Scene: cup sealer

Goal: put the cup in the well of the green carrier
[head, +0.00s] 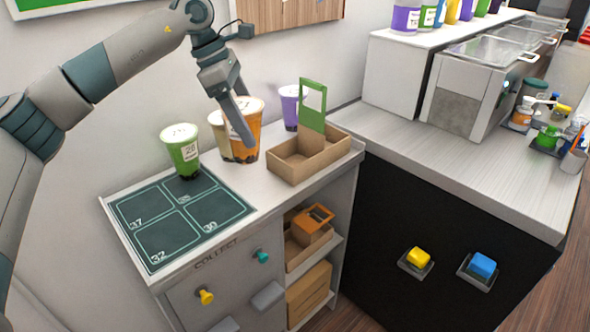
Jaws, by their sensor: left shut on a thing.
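My left gripper (240,119) reaches down from above and is shut on the orange cup (248,144), which has a white lid and dark bits at its base. One finger crosses the front of the cup; the other is mostly hidden. The cup is upright at the back of the counter, left of the green carrier. Whether its base touches the counter is hard to tell. The green carrier (312,106) is a brown cardboard tray with a tall green handle. Its visible wells look empty. My right gripper is not in view.
A green cup (183,154) stands at the back of the dark numbered mat (165,237). A tan cup (221,140) is close beside the orange one. A purple cup (289,106) stands behind the carrier. A higher counter (440,145) with metal bins is at the right.

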